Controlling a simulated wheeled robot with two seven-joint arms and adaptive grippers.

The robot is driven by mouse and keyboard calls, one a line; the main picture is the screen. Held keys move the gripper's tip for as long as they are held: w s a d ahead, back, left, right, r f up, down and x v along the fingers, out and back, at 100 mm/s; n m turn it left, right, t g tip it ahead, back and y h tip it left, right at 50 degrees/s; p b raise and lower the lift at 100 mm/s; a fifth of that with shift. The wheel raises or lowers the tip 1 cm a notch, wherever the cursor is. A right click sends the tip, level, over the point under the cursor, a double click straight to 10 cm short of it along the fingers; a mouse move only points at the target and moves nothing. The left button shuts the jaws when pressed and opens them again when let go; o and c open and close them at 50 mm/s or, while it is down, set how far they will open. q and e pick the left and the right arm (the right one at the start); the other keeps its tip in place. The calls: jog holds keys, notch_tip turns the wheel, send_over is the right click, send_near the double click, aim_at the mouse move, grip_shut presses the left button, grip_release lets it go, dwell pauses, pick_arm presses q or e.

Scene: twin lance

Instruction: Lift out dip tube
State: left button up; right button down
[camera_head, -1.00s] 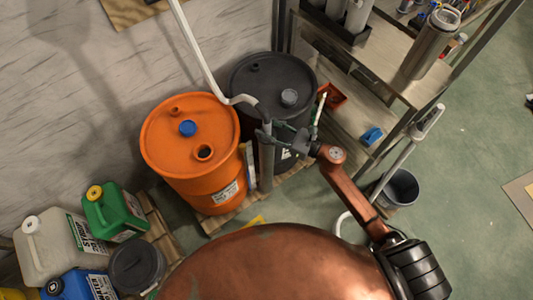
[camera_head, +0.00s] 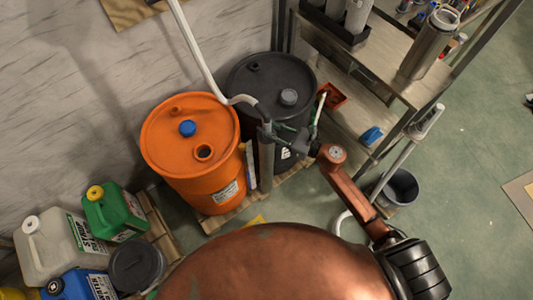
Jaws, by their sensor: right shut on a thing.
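A grey upright dip tube (camera_head: 266,164) stands in front of the black drum (camera_head: 252,77) and just right of the orange drum (camera_head: 165,137). A white bent pipe (camera_head: 200,62) runs from the top of the picture to the tube's upper end. My right gripper (camera_head: 268,131) is shut around the tube near its upper end. The tube's lower end is near the pallet edge; I cannot tell whether it touches. The orange drum's lid has a dark open hole (camera_head: 204,152) and a blue cap (camera_head: 187,128). My left gripper is not in view.
A wooden pallet (camera_head: 226,214) lies under the drums. Jerrycans, including a green one (camera_head: 113,211), stand at the lower left. A metal shelf (camera_head: 385,76) stands right of the black drum, with a grey bucket (camera_head: 399,188) below. Open green floor lies at the right.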

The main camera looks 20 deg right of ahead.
aim_at(270, 116)
notch_tip(270, 116, up, 8)
jog(key=p, duration=0.4)
jog(key=shift+p, duration=0.4)
notch_tip(270, 116, up, 8)
jog(key=p, duration=0.5)
jog(key=shift+r+p, duration=0.15)
jog(key=shift+p, duration=0.2)
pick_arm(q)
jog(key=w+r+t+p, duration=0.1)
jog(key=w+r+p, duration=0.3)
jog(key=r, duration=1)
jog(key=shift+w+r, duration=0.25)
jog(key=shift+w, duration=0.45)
pick_arm(e)
jog(key=shift+r, duration=2.85)
